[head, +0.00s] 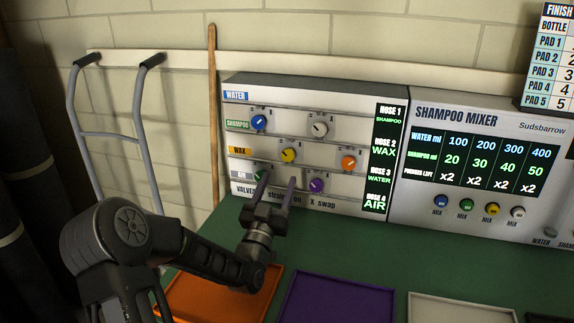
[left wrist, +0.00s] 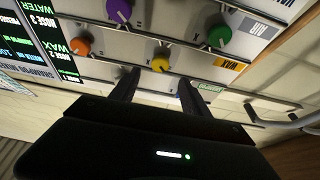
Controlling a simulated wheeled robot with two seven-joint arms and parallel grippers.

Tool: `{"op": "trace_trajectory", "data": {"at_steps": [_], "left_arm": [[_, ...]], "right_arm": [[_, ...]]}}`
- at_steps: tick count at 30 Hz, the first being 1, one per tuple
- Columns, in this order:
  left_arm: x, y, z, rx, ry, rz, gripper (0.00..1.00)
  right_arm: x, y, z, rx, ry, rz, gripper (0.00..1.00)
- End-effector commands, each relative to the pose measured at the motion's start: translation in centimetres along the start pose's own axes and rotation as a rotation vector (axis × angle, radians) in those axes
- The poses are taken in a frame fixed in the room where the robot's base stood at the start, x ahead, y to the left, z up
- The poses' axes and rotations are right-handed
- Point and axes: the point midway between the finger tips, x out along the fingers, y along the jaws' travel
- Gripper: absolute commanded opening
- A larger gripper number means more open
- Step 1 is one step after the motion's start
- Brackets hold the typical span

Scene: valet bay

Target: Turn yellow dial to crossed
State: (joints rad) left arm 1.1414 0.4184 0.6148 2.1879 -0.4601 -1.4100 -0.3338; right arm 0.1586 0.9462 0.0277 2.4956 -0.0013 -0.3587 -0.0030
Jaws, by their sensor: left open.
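The yellow dial (head: 289,155) sits in the middle row of the valve panel (head: 350,198), in the row labelled WAX. It also shows in the left wrist view (left wrist: 160,64), which sees the panel upside down. Its pointer mark is too small to read surely. My left gripper (head: 278,178) is open and empty, its fingers pointing at the panel just below the yellow dial in the head view. In the left wrist view the dial appears between and just beyond the fingertips, apart from them. My right gripper is not in view.
Close by are a blue dial (head: 259,122), a white dial (head: 320,129), an orange dial (head: 348,162), a purple dial (head: 316,185) and a green dial (left wrist: 219,36). Below lie an orange tray (head: 271,287) and a purple tray (head: 340,300). A shampoo mixer (head: 460,204) stands right.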

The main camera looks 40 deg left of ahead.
Motion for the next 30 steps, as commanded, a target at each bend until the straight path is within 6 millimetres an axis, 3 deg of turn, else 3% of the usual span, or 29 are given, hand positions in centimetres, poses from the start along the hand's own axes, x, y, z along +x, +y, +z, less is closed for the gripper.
{"op": "trace_trajectory", "data": {"at_steps": [11,18,24,30], "left_arm": [[0.5,0.0,-0.3,-0.001,0.001,0.000,0.55],[3.2,0.2,-0.6,-0.002,0.000,0.002,0.55],[6.2,0.0,-0.2,0.000,0.002,-0.001,0.55],[7.8,0.0,-0.1,-0.001,0.000,0.000,0.55]], "right_arm": [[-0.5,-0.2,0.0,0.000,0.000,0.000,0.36],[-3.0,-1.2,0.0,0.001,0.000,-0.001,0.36],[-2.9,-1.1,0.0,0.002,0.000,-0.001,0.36],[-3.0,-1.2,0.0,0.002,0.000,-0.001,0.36]]}}
